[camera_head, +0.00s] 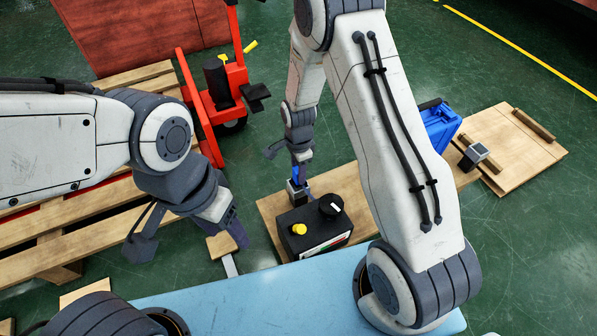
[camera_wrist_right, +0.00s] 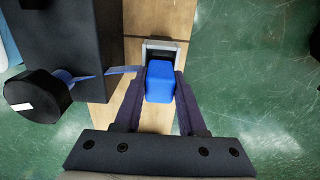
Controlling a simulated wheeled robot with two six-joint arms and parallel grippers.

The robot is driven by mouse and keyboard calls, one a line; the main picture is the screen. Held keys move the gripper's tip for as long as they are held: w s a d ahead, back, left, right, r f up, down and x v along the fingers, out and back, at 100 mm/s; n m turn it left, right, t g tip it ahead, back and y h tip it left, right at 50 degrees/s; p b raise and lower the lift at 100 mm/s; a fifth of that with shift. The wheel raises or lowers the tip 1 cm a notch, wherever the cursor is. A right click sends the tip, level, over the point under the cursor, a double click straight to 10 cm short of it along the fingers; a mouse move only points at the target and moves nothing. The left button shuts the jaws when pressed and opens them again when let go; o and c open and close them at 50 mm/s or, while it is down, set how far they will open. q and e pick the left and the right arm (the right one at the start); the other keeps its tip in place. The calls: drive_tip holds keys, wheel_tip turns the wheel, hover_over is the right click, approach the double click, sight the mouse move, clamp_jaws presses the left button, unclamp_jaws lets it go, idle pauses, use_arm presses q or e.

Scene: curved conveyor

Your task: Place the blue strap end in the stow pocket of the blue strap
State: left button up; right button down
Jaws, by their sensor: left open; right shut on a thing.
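The blue strap end (camera_wrist_right: 160,80) is a blue block held between the fingers of my right gripper (camera_wrist_right: 158,88). In the head view this gripper (camera_head: 299,168) points down behind the black box, with a bit of blue at its tip. A grey, open-topped stow pocket (camera_wrist_right: 165,50) sits on the wooden board just beyond the block; whether they touch is unclear. It also shows in the head view (camera_head: 297,192). A thin blue strap (camera_wrist_right: 95,76) runs beside the black box (camera_head: 315,232). My left gripper (camera_head: 236,238) is open and empty, left of the box.
The box carries a yellow button (camera_head: 299,229) and a black knob (camera_head: 331,206). A red pallet jack (camera_head: 222,88) and wooden pallet (camera_head: 70,222) are at the left. Green floor is open.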

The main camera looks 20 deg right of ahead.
drive_tip(key=shift+f, duration=0.2)
drive_tip(key=shift+c, duration=2.4)
unclamp_jaws()
drive_tip(key=shift+r, duration=0.15)
drive_tip(key=s+a+r+n+p, duration=0.2)
drive_tip(key=r+p, duration=0.1)
drive_tip(key=r, duration=0.6)
drive_tip(key=s+a+r+n+p, duration=0.1)
drive_tip(key=a+r+n+p, duration=0.15)
drive_tip(key=r, duration=0.65)
drive_tip(key=s+a+r+n, duration=0.1)
drive_tip(key=s+r+n, duration=0.3)
drive_tip(key=s+n, duration=0.2)
drive_tip(key=s+a+r+n, duration=0.1)
drive_tip(key=s+r+n, duration=0.3)
drive_tip(key=s+n, duration=0.2)
drive_tip(key=s+a+r+n+y, duration=0.1)
drive_tip(key=s+r+n, duration=0.3)
drive_tip(key=s, duration=0.5)
drive_tip(key=a+n+p, duration=0.1)
drive_tip(key=n, duration=0.1)
drive_tip(key=shift+s+r+n, duration=0.35)
drive_tip(key=shift+s, duration=0.05)
